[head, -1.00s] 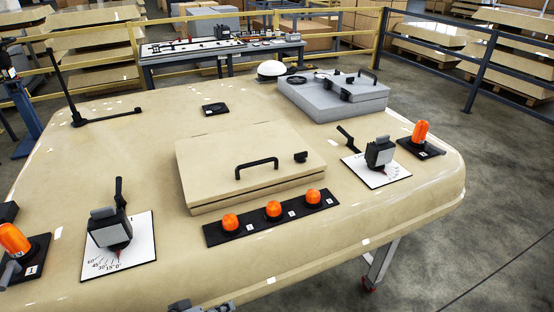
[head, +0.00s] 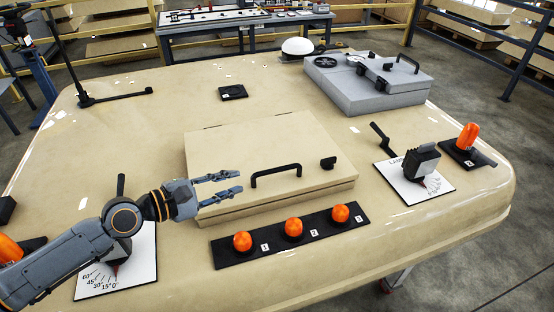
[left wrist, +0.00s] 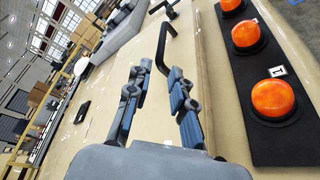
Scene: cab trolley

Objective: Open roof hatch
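The roof hatch (head: 240,145) is a flat beige box lid on the beige roof. It looks shut. A black bar handle (head: 276,170) sits near its front edge, with a small black knob (head: 328,163) to the right. My left gripper (head: 240,181) reaches in from the left over the hatch's front left part, its fingertips just left of the handle and apart from it. Its fingers are open and empty. In the left wrist view the open fingers (left wrist: 155,80) point towards the handle (left wrist: 166,48). My right gripper is not in view.
A black strip with several orange lamps (head: 293,227) lies in front of the hatch. A grey box (head: 365,85) stands behind right. Lever dials with white plates (head: 415,180) stand at both sides, the left one partly behind my arm. An upright black rod (head: 63,55) stands at back left.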

